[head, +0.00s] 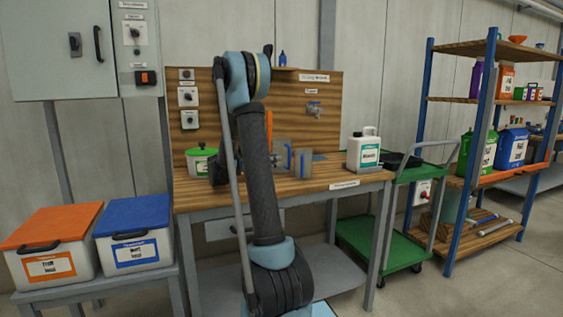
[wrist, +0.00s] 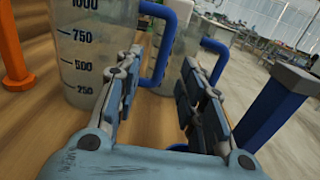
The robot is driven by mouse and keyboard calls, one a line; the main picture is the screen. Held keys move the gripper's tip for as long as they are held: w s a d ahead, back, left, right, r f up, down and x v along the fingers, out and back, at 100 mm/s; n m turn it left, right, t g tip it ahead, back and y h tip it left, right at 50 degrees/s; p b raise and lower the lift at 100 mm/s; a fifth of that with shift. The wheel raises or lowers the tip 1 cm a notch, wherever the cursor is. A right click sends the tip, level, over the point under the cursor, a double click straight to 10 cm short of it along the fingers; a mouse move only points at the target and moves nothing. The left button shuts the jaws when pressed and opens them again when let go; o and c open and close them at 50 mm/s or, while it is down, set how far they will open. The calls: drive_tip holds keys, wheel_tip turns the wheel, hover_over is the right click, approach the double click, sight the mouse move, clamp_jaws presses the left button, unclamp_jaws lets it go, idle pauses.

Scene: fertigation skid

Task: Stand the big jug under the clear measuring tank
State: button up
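The big jug (wrist: 92,55) is a translucent graduated jug with a blue handle. It stands upright on the wooden bench, just left of my fingers in the wrist view, its top cut off. In the head view the big jug (head: 281,150) is partly behind my arm. A smaller jug (head: 306,163) with a blue handle stands to its right; it shows beyond my fingertips in the wrist view (wrist: 152,50). My gripper (wrist: 162,64) is open and empty, low over the bench. In the head view it is mostly hidden by my arm. I cannot make out the clear measuring tank.
An orange post (wrist: 14,50) stands left of the big jug in the wrist view, and a blue post (wrist: 272,108) is close on the right. A white canister (head: 364,150) stands at the bench's right end. A green-lidded pot (head: 201,161) is at the left.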

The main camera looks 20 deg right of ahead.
sight(283, 156)
drive_tip(key=shift+s+d+r, duration=0.1)
drive_tip(key=shift+d+r, duration=0.1)
drive_tip(key=shift+d, duration=1.4)
drive_tip(key=shift+d+r, duration=0.15)
drive_tip(key=shift+d, duration=1.4)
clamp_jaws()
